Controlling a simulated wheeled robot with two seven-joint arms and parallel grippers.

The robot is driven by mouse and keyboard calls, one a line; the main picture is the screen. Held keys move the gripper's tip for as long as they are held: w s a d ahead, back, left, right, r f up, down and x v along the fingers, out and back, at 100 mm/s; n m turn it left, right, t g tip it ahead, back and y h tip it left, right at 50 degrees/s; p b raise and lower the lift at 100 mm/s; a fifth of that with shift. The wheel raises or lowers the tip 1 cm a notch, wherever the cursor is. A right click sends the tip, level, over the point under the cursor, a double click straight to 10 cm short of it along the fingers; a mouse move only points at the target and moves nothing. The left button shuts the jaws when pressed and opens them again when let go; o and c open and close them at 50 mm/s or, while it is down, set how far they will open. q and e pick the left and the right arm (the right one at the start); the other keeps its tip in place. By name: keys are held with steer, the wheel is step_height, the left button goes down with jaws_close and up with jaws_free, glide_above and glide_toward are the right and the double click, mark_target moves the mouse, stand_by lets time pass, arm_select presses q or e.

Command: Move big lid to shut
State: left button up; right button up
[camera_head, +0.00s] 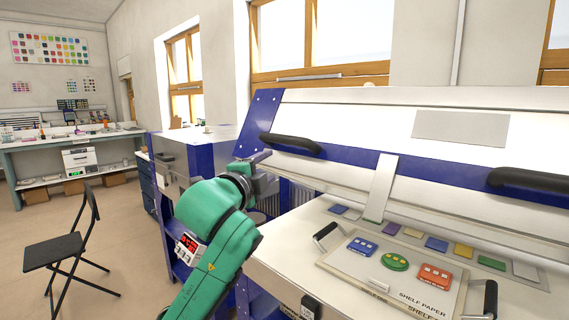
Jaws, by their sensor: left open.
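My left gripper (262,157), on the green arm, is open just below and left of the left handle, near the lid's blue corner. I cannot tell whether it touches the lid. The white kiln bed (285,262) lies open below the lid. My right gripper is out of view.
A board (345,268) with blue, green and red pieces and a shelf paper label lies on the bed, between upright black handles. Coloured tiles lie behind it. A black folding chair (66,247) stands on open floor at left. A workbench (60,142) is farther back.

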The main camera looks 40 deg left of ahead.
mark_target(282, 139)
arm_select(q)
step_height(282, 139, up, 4)
steer(key=s+t, duration=0.1)
steer(key=s, duration=0.1)
steer(key=shift+m, duration=0.3)
steer(key=p+x, duration=0.2)
steer(key=x, duration=0.5)
steer(key=p+x, duration=0.3)
steer(key=x, duration=0.3)
steer(key=shift+w+f, duration=0.15)
steer(key=shift+w, duration=0.25)
steer(key=shift+w+a+f, duration=0.2)
steer(key=shift+w, duration=0.25)
steer(key=shift+s, duration=0.1)
jaws_close()
